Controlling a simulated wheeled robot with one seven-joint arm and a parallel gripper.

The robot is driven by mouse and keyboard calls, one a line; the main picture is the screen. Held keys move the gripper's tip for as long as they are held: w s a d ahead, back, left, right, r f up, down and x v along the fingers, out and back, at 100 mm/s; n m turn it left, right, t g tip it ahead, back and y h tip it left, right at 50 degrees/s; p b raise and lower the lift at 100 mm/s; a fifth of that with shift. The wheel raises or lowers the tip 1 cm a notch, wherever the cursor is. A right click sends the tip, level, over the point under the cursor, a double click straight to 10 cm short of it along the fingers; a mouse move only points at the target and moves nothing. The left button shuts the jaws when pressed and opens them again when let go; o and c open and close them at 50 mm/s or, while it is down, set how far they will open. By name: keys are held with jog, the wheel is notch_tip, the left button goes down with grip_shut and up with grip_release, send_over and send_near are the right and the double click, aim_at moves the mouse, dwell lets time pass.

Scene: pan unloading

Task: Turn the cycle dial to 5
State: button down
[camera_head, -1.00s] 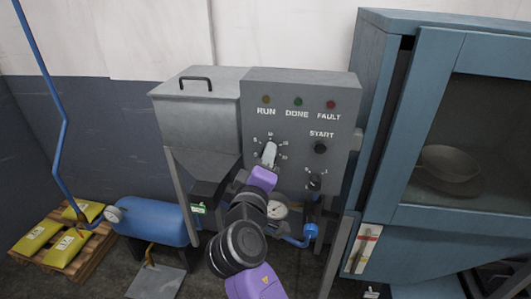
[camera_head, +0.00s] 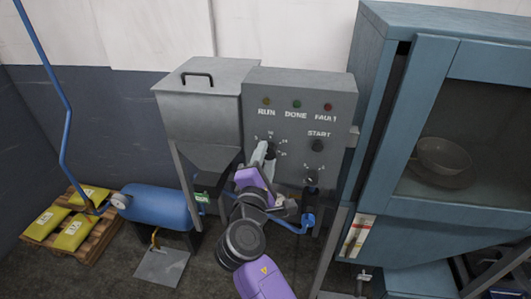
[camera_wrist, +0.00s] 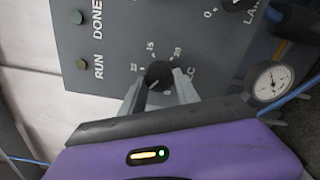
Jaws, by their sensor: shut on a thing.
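The cycle dial is a dark round knob on the grey control panel (camera_head: 341,102), below the RUN and DONE lamps, with printed numbers around it. It shows in the wrist view (camera_wrist: 157,75) with 10, 15 and 20 readable nearby; part of its label is hidden behind a finger. My gripper (camera_head: 263,151) reaches the dial from the front. In the wrist view my gripper (camera_wrist: 158,88) has one pale finger on each side of the knob, shut on it. A light mark shows on the knob face, but which number it points to is not clear.
A second, smaller dial (camera_head: 311,179) and the START button (camera_head: 317,146) sit right of the cycle dial. A pressure gauge (camera_wrist: 272,82) is close by. A blue cabinet (camera_head: 405,220) stands at right, a blue tank (camera_head: 158,204) at lower left.

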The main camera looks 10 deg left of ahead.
jog(key=shift+f+n, duration=0.1)
jog(key=shift+n, duration=0.5)
jog(key=c, duration=0.9)
grip_release()
jog(key=shift+s, duration=0.15)
jog(key=s+b, duration=0.1)
jog(key=s, duration=0.6)
jog(key=shift+s+a, duration=0.15)
jog(key=shift+s, duration=0.15)
